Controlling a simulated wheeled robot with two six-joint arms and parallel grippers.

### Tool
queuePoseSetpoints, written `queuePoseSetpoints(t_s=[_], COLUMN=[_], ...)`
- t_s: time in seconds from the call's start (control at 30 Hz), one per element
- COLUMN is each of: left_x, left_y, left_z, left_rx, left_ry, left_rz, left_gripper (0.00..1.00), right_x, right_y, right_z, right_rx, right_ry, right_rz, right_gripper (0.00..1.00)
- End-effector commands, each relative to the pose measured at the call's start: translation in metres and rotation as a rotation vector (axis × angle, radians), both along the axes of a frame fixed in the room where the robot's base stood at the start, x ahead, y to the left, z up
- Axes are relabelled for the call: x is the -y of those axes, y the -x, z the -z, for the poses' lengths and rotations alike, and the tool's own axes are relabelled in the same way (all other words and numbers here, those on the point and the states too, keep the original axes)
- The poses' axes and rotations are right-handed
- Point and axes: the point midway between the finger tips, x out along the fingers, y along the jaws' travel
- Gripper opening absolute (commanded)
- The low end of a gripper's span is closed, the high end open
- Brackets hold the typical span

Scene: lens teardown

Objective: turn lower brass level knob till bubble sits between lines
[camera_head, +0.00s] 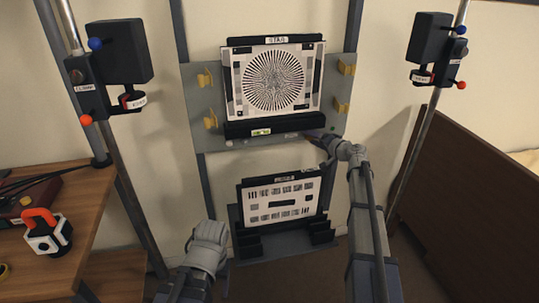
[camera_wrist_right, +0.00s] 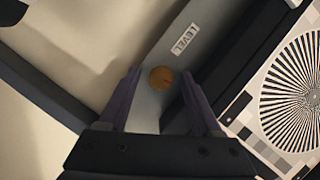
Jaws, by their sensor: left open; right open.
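The round brass level knob (camera_wrist_right: 160,78) is on the grey plate in the right wrist view, below a "LEVEL" label (camera_wrist_right: 186,39). My right gripper (camera_wrist_right: 161,74) is open, with one finger on either side of the knob; I cannot tell whether they touch it. In the head view my right gripper (camera_head: 318,138) is at the plate's lower right edge and hides the knob. A small yellow-green bubble level (camera_head: 261,132) sits on the black ledge under the star chart (camera_head: 274,80); its bubble is too small to read. My left gripper (camera_head: 192,242) is low at left, away from the plate.
A second chart (camera_head: 281,200) stands in a black holder below. Yellow clips (camera_head: 205,79) flank the star chart. Black lamps on poles stand left (camera_head: 122,52) and right (camera_head: 428,38). A wooden desk (camera_head: 85,215) is at left, and a brown panel (camera_head: 455,185) at right.

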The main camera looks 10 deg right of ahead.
Motion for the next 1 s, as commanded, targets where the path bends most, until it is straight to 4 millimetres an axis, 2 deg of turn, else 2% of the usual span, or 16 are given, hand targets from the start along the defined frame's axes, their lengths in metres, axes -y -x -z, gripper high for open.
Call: queuePoseSetpoints(t_s=[0.03, 0.23, 0.4, 0.67, 1.0], left_x=[0.0, 0.0, 0.0, 0.0, 0.0], left_y=[0.0, 0.0, 0.0, 0.0, 0.0], left_z=[-0.017, -0.035, -0.041, -0.041, -0.07], left_rx=[0.0, 0.0, 0.0, 0.0, 0.0], left_ry=[0.0, 0.0, 0.0, 0.0, 0.0], left_rz=[0.0, 0.0, 0.0, 0.0, 0.0], left_gripper=[0.65, 0.65, 0.65, 0.65, 0.65], right_x=[-0.003, -0.005, -0.007, -0.009, -0.009], right_y=[0.001, 0.002, 0.002, 0.001, 0.065], right_z=[-0.01, -0.008, -0.006, -0.005, -0.033], right_rx=[0.003, 0.018, 0.029, 0.04, 0.037], right_ry=[0.096, 0.475, 0.755, 1.101, 1.11], right_rz=[-0.001, -0.002, -0.001, 0.0, 0.002], right_gripper=[0.67, 0.67, 0.67, 0.67, 0.67])
